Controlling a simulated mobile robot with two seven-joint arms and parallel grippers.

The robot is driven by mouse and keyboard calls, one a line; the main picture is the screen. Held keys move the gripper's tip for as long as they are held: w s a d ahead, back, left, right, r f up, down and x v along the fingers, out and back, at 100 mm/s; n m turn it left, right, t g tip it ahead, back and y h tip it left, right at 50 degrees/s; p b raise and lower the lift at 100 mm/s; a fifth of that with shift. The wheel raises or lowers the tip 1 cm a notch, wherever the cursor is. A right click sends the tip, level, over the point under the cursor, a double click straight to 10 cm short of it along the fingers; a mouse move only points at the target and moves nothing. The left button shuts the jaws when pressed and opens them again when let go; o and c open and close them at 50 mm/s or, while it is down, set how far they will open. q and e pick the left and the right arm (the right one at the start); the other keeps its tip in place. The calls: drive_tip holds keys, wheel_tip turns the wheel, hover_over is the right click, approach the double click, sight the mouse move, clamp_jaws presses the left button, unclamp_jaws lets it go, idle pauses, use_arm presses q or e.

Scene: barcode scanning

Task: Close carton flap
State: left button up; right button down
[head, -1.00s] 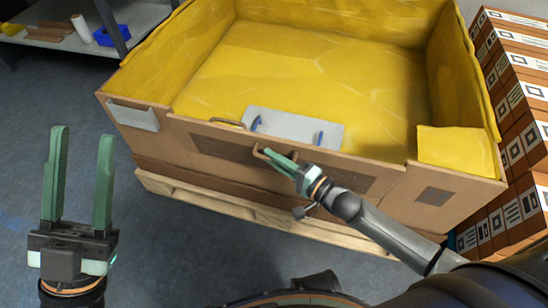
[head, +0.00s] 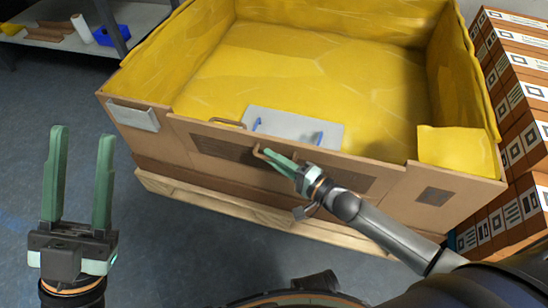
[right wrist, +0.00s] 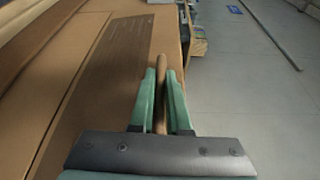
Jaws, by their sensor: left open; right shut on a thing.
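A large open cardboard carton (head: 140,117) with a yellow lining (head: 330,75) stands on a wooden pallet. My right gripper (head: 270,155) is shut on the right-hand handle (head: 258,150). In the right wrist view the green fingers (right wrist: 162,88) close around the brown handle (right wrist: 160,110). The left-hand handle (head: 227,123) is free. My left gripper (head: 80,175) is open and empty, with fingers pointing up, to the left of and apart from the carton.
A grey panel with blue handles (head: 290,127) lies inside the carton against the front. Stacked labelled boxes (head: 515,80) stand close at the right. A shelf with a blue bin (head: 112,36) is at the back left. The floor (head: 60,90) at left is clear.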

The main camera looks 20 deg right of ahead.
idle(0.3)
drive_tip(key=w+d+r+p, duration=0.1)
drive_tip(key=p, duration=0.2)
drive_tip(key=shift+w+m, duration=0.15)
drive_tip(key=shift+m, duration=0.25)
drive_tip(key=shift+w+d+f+m+g+p, duration=0.2)
drive_tip(key=shift+w+m+g+p, duration=0.1)
drive_tip(key=shift+p, duration=0.35)
use_arm(q)
drive_tip(key=shift+m, duration=0.3)
drive_tip(key=r, duration=0.4)
drive_tip(key=shift+s+a+r, duration=0.15)
drive_tip(key=shift+a+r, duration=0.1)
drive_tip(key=shift+r, duration=0.05)
use_arm(e)
drive_tip(key=shift+d, duration=0.1)
drive_tip(key=c, duration=0.9)
unclamp_jaws()
use_arm(q)
drive_tip(key=shift+f, duration=0.1)
